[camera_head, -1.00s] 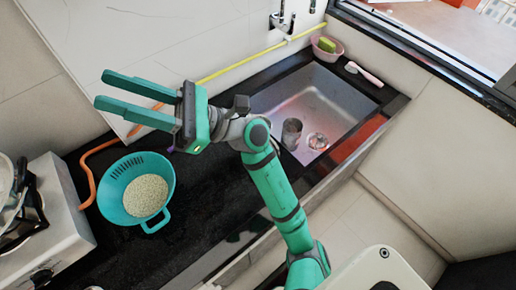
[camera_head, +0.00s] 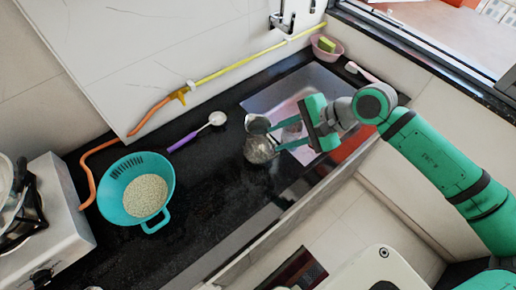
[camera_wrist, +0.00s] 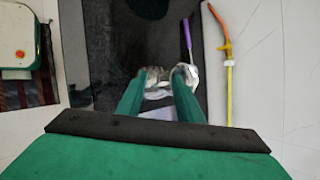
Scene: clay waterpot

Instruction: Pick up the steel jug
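My gripper (camera_head: 268,138) reaches left across the sink with its two green fingers apart. I cannot tell for certain which is the steel jug. In the wrist view, steel vessels (camera_wrist: 184,74) and (camera_wrist: 153,76) show at the tips of my gripper (camera_wrist: 158,85), partly hidden by the fingers. Contact is unclear. A grey cylinder (camera_head: 291,131) shows between the fingers in the sink.
A teal colander (camera_head: 120,182) with grain stands at left on the dark counter (camera_head: 215,175). A stove stands at far left (camera_head: 60,215). A pink basket (camera_head: 327,48) is by the sink (camera_head: 270,97). The counter's middle is clear.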

